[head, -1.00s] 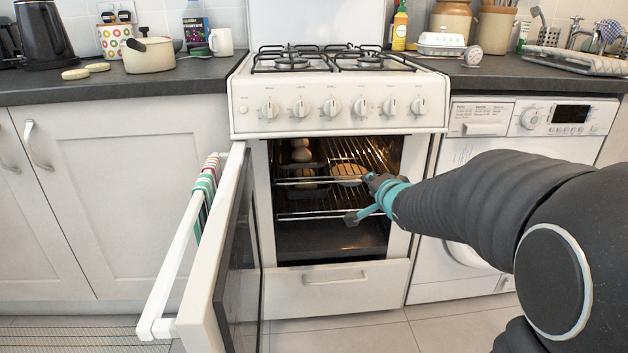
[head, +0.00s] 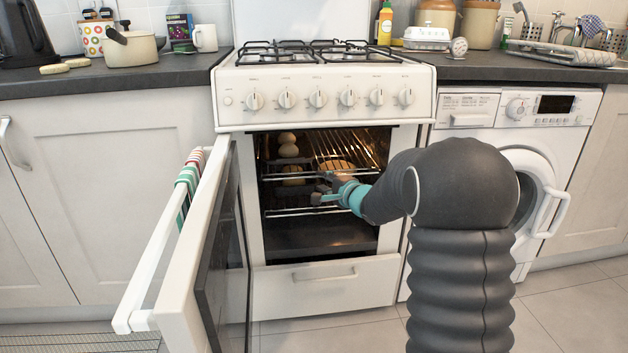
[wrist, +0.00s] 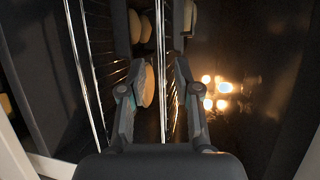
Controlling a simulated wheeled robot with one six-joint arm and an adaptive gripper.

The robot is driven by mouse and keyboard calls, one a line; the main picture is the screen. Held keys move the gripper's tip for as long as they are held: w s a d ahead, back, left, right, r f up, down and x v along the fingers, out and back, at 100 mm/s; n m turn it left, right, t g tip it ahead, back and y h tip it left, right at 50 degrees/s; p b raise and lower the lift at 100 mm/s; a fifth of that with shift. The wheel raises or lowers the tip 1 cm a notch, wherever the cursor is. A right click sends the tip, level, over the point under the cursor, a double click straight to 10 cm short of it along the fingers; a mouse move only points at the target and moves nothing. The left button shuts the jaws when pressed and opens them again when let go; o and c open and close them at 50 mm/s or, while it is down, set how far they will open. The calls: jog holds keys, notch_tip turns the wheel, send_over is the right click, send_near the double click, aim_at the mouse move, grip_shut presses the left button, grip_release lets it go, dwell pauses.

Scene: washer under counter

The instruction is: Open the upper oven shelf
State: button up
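The oven (head: 325,275) stands with its door (head: 190,270) swung open to the left. Its upper shelf (head: 345,172) is a wire rack with a shiny front rail; a round loaf shows at its right and rolls at its left. My gripper (head: 322,188) is at the oven mouth, by the front rail. In the wrist view the upper shelf's rail (wrist: 162,40) runs lengthwise between the two spread fingers of my gripper (wrist: 153,75). The fingers look apart from the rail; exact depth is hard to tell.
A lower rack (head: 300,211) lies below, and it also shows at left in the wrist view (wrist: 85,60). The open door with its towel rail (head: 160,250) bounds the left side. The washer (head: 520,130) with its door ajar stands right. The hob (head: 325,55) is above.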

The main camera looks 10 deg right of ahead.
aim_at(314, 177)
jog(key=shift+b+x, duration=0.35)
jog(key=shift+x, duration=2.75)
grip_shut()
